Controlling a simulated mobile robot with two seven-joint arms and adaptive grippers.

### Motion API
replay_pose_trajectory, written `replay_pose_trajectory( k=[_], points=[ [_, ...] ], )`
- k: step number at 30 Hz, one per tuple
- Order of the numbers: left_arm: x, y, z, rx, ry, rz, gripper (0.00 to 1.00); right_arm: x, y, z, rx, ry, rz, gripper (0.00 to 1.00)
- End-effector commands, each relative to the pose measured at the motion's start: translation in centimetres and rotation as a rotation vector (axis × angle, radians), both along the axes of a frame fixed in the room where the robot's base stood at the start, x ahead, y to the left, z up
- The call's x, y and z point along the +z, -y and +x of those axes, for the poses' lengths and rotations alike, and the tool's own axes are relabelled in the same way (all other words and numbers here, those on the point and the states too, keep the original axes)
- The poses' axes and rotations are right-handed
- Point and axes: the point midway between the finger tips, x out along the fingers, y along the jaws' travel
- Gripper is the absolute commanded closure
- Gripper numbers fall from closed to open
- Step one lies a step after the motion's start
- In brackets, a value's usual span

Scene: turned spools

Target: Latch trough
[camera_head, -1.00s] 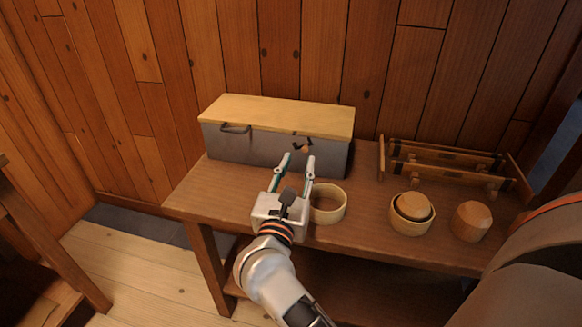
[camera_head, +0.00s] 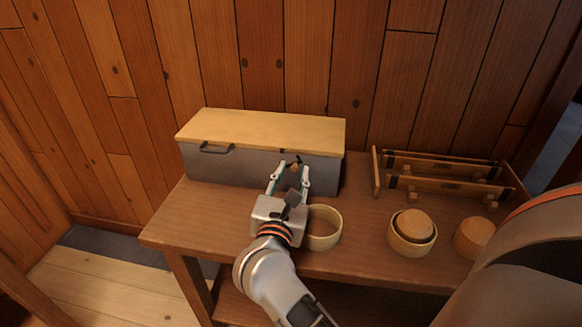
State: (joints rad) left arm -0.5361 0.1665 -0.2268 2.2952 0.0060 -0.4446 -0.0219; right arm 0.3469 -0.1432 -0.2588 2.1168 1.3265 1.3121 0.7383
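The trough (camera_head: 225,164) is a long grey box with a pale wooden lid (camera_head: 262,128) lying shut on top, at the back left of the bench. A dark handle (camera_head: 215,149) is on its front at left. A small latch with dark metal and a brown piece (camera_head: 293,164) is on the front right of centre. My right gripper (camera_head: 290,172) is open in front of the trough, its fingertips on either side of the latch in the picture. I cannot tell whether they touch it. The fingers partly cover the trough's front. My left gripper is not in view.
A pale empty ring (camera_head: 338,230) stands close to the right of my gripper. The bench (camera_head: 190,208) is clear at front left.

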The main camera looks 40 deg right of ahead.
Motion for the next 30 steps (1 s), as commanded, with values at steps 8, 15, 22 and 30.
replay_pose_trajectory(
  k=[8, 15, 22, 30],
  points=[
    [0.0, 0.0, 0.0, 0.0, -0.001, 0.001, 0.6, 0.0, 0.1, -0.1, 0.001, 0.0, 0.0, 0.71],
    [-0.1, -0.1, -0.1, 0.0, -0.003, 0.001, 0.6, 0.0, 0.1, -0.1, 0.0, -0.001, -0.001, 1.0],
    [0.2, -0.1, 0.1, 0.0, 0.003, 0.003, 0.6, 0.1, 0.1, 0.0, 0.0, -0.008, -0.008, 1.0],
    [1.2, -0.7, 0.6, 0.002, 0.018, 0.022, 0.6, 1.1, 0.1, 0.0, 0.0, -0.084, -0.078, 1.0]
  ],
)
